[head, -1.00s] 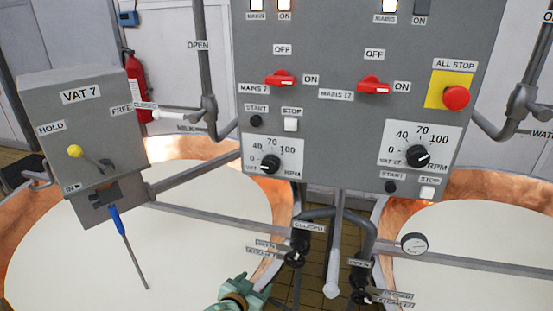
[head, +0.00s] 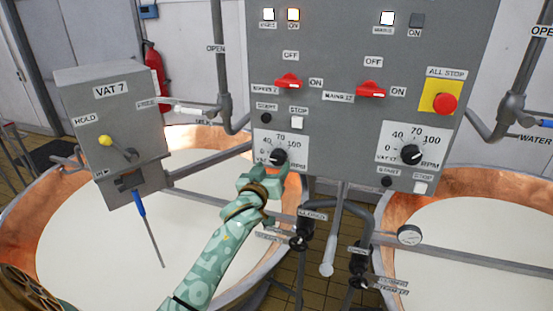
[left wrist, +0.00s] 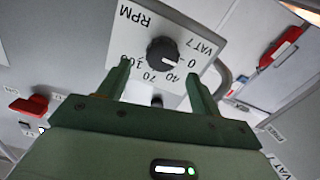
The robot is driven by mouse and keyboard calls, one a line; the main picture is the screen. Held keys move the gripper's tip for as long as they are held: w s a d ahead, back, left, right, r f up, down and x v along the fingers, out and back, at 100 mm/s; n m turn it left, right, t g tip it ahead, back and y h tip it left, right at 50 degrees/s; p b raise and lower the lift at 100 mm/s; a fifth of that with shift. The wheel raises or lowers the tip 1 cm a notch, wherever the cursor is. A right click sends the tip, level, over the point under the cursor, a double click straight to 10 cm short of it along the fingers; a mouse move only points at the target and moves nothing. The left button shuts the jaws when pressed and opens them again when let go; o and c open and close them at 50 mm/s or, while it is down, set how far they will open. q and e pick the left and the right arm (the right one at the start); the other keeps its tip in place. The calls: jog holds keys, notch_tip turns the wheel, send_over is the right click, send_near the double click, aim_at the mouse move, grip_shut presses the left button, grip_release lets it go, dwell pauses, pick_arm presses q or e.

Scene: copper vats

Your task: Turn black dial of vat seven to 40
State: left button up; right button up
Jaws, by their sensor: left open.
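The black dial of vat seven (head: 278,157) sits on its white plate at the lower left of the grey panel. It also shows in the left wrist view (left wrist: 162,52), where the scale appears upside down. Its pointer is on the 0 side of the scale, though the exact mark is hard to read. My left gripper (head: 265,178) is just below and in front of the dial. In the left wrist view its open fingers (left wrist: 156,70) stand either side of the dial's lower part, with no clear contact. My right gripper is not in view.
A red mains switch (head: 288,82), a black start button and a white stop button (head: 297,123) are above the dial. The vat 17 dial (head: 411,153) is to the right. Pipes and valves (head: 300,240) stand below. The VAT 7 box (head: 112,120) is at left.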

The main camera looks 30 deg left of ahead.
aim_at(276, 159)
pick_arm(q)
jog(key=x, duration=0.5)
jog(key=shift+a+f, duration=0.1)
jog(key=c, duration=1)
